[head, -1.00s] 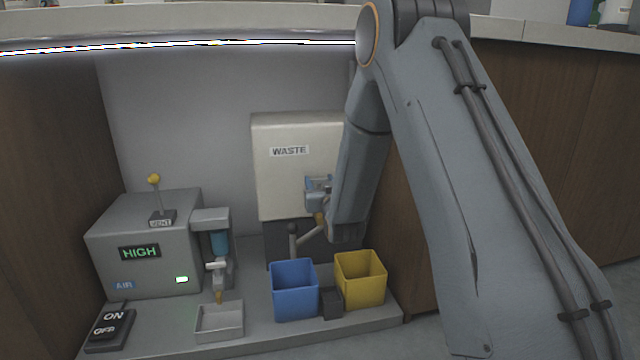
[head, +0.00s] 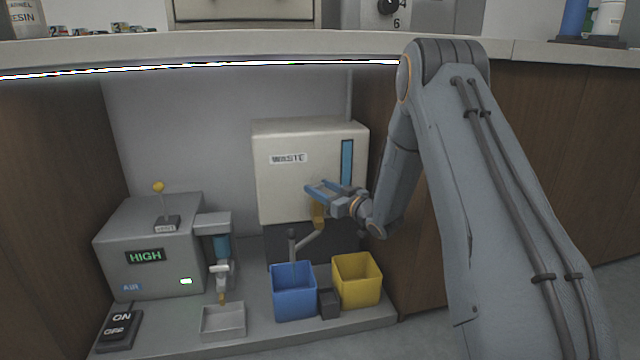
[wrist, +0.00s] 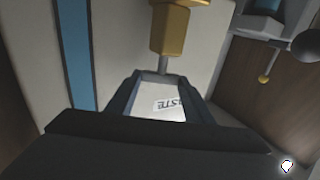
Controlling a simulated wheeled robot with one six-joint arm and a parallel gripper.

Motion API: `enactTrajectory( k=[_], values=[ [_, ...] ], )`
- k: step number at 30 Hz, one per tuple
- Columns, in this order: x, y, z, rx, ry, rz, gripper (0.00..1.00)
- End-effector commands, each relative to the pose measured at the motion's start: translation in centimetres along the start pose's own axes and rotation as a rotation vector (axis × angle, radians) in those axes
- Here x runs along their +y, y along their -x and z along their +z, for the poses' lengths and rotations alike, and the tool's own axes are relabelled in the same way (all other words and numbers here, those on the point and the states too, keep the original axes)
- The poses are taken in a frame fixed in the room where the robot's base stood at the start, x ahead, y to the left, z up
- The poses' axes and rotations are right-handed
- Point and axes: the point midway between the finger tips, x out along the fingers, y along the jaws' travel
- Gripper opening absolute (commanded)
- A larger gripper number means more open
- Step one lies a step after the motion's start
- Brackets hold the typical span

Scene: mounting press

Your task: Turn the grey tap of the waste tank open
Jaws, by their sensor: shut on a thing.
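The white waste tank (head: 275,190) stands at the back of the alcove, with a WASTE label and a blue level strip on its front. A brass valve (head: 319,216) sits low on its front, above a slanting grey pipe. My gripper (head: 315,188) is just above the valve, fingers pointing left across the tank front, and is shut on the grey tap. The tap's handle is mostly hidden by the fingers. In the wrist view the brass valve (wrist: 172,28) is at the top, and the tap's short grey stem (wrist: 163,66) runs down from it between the fingertips.
A blue bin (head: 293,292) and a yellow bin (head: 357,282) stand below my gripper. A grey machine (head: 150,255) with a yellow-knobbed vent lever is at left. A counter edge (head: 200,50) runs above. A wood panel is close on the right.

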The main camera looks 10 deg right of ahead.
Motion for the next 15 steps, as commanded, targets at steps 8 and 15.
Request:
enactTrajectory(
  k=[8,15],
  values=[
    [0.35,0.04,0.00,0.000,-0.001,-0.135,0.24],
    [0.32,-0.02,0.12,-0.002,-0.002,-0.180,0.24]
  ],
)
